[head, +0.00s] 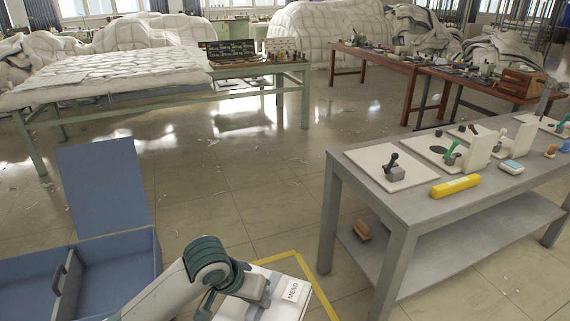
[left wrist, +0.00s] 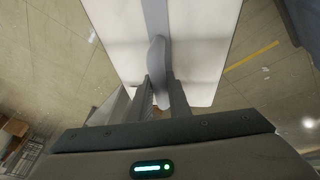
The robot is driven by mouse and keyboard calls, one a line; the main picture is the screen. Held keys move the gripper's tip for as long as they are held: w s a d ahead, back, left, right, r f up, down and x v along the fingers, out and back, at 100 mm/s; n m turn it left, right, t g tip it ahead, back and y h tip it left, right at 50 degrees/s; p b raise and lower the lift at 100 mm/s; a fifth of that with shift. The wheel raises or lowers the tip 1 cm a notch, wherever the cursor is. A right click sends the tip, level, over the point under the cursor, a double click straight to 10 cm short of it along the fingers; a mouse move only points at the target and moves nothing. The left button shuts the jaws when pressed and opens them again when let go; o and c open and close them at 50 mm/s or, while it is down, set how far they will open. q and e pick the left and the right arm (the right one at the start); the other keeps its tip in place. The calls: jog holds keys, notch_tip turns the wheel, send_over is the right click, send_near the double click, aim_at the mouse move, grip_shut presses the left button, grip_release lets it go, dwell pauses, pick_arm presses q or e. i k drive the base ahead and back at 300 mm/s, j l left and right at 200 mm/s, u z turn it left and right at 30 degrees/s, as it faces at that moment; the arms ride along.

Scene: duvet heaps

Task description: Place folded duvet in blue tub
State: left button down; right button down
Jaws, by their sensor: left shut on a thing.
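The folded duvet is a flat white bundle (head: 305,307) at the bottom middle of the head view, with a grey band and a tag reading "MEND". It also fills the top middle of the left wrist view (left wrist: 205,45). My left gripper (head: 262,291) is shut on the bundle's grey handle (left wrist: 157,60); its fingers (left wrist: 162,100) show on either side of it. The blue tub (head: 148,243) stands at the lower left of the head view, with its blue lid or panel (head: 103,187) upright. It lies left of my gripper. My right gripper is not in view.
A grey workbench (head: 405,210) with tools and a yellow case (head: 456,186) stands at the right. Yellow tape (head: 290,258) marks the floor around the bundle. A green-legged table (head: 290,70) with quilted bedding stands at the back left. Open floor lies between.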

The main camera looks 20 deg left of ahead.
aim_at(128, 290)
jog(key=i+u, duration=0.7)
jog(key=i, duration=0.15)
jog(key=i+l+u, duration=0.3)
jog(key=i, duration=0.15)
jog(key=i+u, duration=0.3)
jog(key=u, duration=0.15)
jog(key=i+l+u, duration=0.1)
jog(key=i+u, duration=0.2)
jog(key=u, duration=0.15)
jog(key=i+l+u, duration=0.2)
jog(key=u, duration=0.25)
jog(key=i+l+u, duration=0.75)
jog(key=l, duration=0.15)
jog(key=k+j, duration=0.05)
